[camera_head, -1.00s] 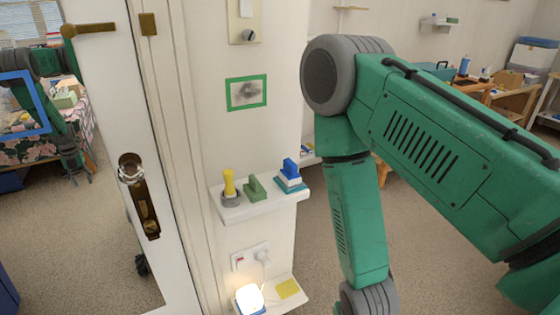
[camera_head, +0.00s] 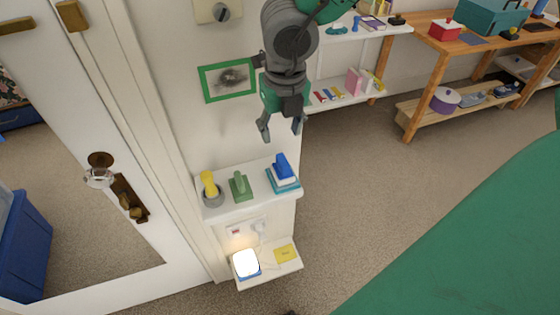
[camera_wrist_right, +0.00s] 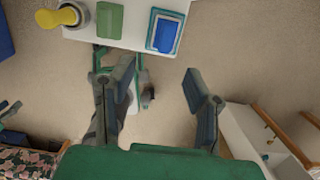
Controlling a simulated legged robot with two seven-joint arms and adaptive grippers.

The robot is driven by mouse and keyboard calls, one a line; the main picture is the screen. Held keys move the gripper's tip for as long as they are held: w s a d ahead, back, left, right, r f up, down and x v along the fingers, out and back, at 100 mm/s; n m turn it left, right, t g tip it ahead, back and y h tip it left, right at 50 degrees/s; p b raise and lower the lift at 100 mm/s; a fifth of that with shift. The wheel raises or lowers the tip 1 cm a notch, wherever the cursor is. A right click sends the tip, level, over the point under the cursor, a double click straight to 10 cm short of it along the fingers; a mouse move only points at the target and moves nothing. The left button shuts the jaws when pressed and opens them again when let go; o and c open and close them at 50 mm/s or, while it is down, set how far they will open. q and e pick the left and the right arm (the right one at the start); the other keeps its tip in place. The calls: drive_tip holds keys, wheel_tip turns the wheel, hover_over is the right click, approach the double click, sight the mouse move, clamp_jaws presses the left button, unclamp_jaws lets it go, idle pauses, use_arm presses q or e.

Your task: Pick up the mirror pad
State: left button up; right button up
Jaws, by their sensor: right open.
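A small white wall shelf (camera_head: 250,204) holds a blue-handled pad (camera_head: 281,166) on a white and teal base at its right. A green block-like pad with an upright handle (camera_head: 239,185) stands in the middle, and a yellow-handled tool (camera_head: 209,184) in a grey cup at the left. I cannot tell by label which is the mirror pad. My right gripper (camera_head: 281,132) is open and empty, pointing down, above and apart from the blue-handled pad. In the right wrist view, the blue-handled pad (camera_wrist_right: 165,33) and green pad (camera_wrist_right: 109,20) lie beyond the open fingers (camera_wrist_right: 158,68). My left gripper is not in view.
A green-framed smudged mirror (camera_head: 229,80) hangs on the wall behind the gripper. A lower shelf (camera_head: 270,271) holds a lit lamp (camera_head: 246,263) and yellow note (camera_head: 285,254). Floor is open right of the wall shelf.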

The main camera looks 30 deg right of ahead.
sight(283, 159)
drive_tip(key=f, duration=0.2)
drive_tip(key=d+f+b, duration=0.1)
drive_tip(key=f, duration=0.4)
drive_tip(key=shift+w+d+f, duration=0.1)
drive_tip(key=shift+w+d, duration=0.3)
drive_tip(key=f, duration=0.1)
drive_tip(key=f+b, duration=0.1)
drive_tip(key=f, duration=0.2)
drive_tip(key=shift+w+a+b, duration=0.2)
drive_tip(key=shift+w+b, duration=0.05)
drive_tip(key=shift+b, duration=0.05)
drive_tip(key=shift+w+a+f, duration=0.1)
drive_tip(key=shift+w+f, duration=0.05)
drive_tip(key=shift+f, duration=0.35)
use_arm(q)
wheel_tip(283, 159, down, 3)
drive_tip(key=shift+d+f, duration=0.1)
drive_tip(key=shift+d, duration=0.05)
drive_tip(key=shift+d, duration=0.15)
use_arm(e)
drive_tip(key=shift+d, duration=0.25)
clamp_jaws()
